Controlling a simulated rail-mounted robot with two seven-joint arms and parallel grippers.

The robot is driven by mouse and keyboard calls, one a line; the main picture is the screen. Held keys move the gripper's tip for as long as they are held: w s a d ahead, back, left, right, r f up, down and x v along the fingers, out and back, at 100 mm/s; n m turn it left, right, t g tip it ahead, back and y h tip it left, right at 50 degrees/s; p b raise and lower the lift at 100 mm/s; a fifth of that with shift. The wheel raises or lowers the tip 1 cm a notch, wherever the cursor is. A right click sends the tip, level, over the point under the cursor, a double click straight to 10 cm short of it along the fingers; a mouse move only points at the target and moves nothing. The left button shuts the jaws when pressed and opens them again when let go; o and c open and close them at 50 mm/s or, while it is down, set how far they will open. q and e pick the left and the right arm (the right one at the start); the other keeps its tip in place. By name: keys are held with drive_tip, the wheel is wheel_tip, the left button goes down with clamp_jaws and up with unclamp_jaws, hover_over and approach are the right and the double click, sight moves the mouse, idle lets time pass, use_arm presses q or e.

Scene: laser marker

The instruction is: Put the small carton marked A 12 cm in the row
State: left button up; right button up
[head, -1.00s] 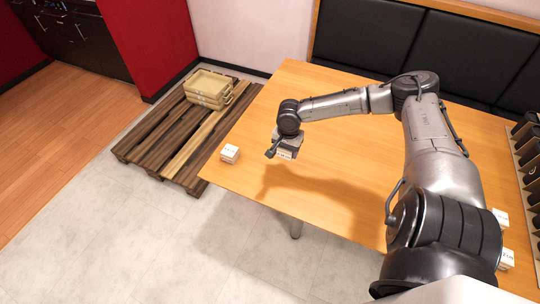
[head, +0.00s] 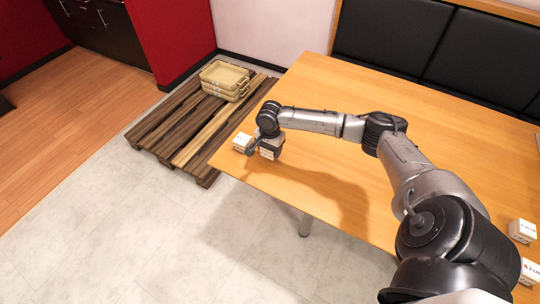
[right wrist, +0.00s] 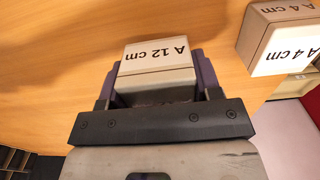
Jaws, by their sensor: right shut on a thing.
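The small white carton marked A 12 cm (right wrist: 157,58) sits between the two purple fingers of my right gripper (right wrist: 160,72) in the right wrist view, its label facing the camera. In the head view my right gripper (head: 269,146) is shut on this carton (head: 267,154) at the left end of the table. A carton marked A 4 cm (right wrist: 280,38) stands beside it with a small gap. It also shows in the head view (head: 241,143), just left of the gripper. Whether the held carton touches the table cannot be told. My left gripper is out of view.
The wooden table (head: 330,110) is bare around the gripper; its left edge is close to the A 4 cm carton. Two more white cartons (head: 522,231) (head: 530,271) stand at the right. A pallet (head: 185,125) with stacked beige trays (head: 225,80) lies beyond the left edge.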

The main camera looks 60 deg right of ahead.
sight(270, 155)
wheel_tip(270, 155, down, 4)
drive_tip(key=shift+r+b, duration=0.25)
drive_tip(key=shift+b, duration=0.35)
drive_tip(key=o, duration=1)
drive_tip(key=shift+f, duration=0.1)
drive_tip(key=shift+c, duration=0.2)
